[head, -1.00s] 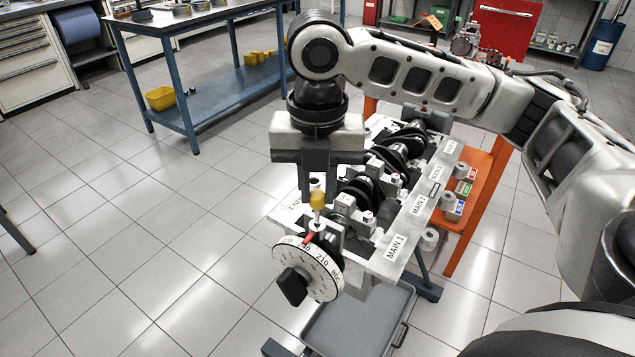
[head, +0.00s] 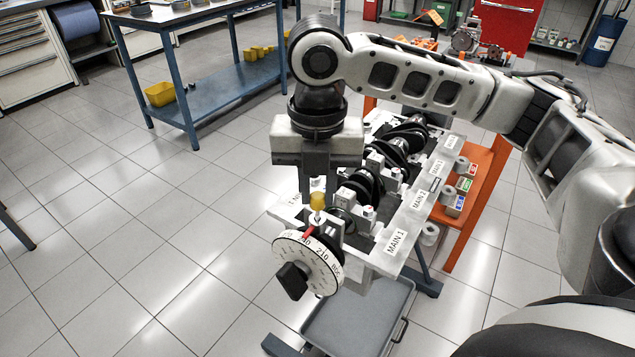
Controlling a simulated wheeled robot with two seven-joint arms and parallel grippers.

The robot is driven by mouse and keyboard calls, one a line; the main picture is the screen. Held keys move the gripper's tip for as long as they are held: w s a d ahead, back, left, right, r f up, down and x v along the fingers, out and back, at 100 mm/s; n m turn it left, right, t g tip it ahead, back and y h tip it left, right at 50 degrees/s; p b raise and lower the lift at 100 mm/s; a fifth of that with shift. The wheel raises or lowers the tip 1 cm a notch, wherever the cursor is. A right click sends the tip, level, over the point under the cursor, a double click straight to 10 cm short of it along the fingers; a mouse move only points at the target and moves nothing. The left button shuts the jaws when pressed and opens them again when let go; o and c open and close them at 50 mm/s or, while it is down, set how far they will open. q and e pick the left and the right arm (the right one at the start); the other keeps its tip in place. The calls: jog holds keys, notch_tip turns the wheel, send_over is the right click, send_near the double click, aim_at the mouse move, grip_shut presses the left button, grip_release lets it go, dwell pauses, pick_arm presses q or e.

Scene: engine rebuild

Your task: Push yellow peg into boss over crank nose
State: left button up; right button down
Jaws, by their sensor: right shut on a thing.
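The yellow peg (head: 317,201) stands upright in the head view, at the near end of the crankshaft stand (head: 397,243). Its yellow head is between the fingertips of my right gripper (head: 317,190), which is shut on it from above. A short length of pale shaft shows under the head and meets the boss over the crank nose, just behind the white degree wheel (head: 307,265). The exact depth of the peg in the boss cannot be told. My left gripper is not in view.
The crankshaft (head: 368,183) runs away behind my right gripper. An orange bench (head: 480,190) with small coloured boxes stands on the right. A grey tray (head: 358,318) is below the stand. A blue table (head: 215,95) is at the back left. Open floor lies on the left.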

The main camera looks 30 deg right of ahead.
jog(key=shift+f+b, duration=0.3)
jog(key=shift+f, duration=1.05)
dwell(0.4)
jog(key=c, duration=1.5)
grip_release()
jog(key=shift+r, duration=0.1)
jog(key=shift+r+p, duration=1.4)
jog(key=shift+p, duration=1.1)
jog(key=o, duration=0.5)
jog(key=shift+o, duration=0.2)
